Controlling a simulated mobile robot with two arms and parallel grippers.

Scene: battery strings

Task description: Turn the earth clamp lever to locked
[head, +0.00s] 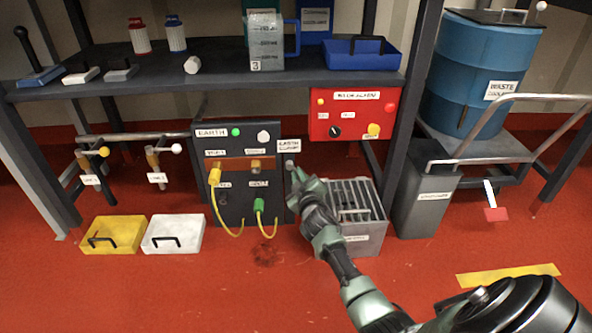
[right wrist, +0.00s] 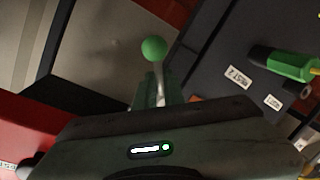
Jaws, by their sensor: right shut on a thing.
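The dark earth panel (head: 263,200) stands on the red floor below the bench. Its earth clamp label (head: 289,146) is at the upper right, above a narrow strip where my right gripper (head: 298,180) is. In the right wrist view, a green ball knob on a pale shaft, the earth clamp lever (right wrist: 154,49), rises from between the fingers of my right gripper (right wrist: 163,100). The gripper is shut on the lever. The gripper hides the lever's base and any lock marking in both views. My left gripper is not in view.
A grey ribbed box (head: 365,240) stands right of the panel, close to my right arm. A red control box (head: 350,117) hangs above it. Yellow (head: 210,175) and green (head: 259,204) plugs with hanging cables are left of the gripper. Open floor lies in front.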

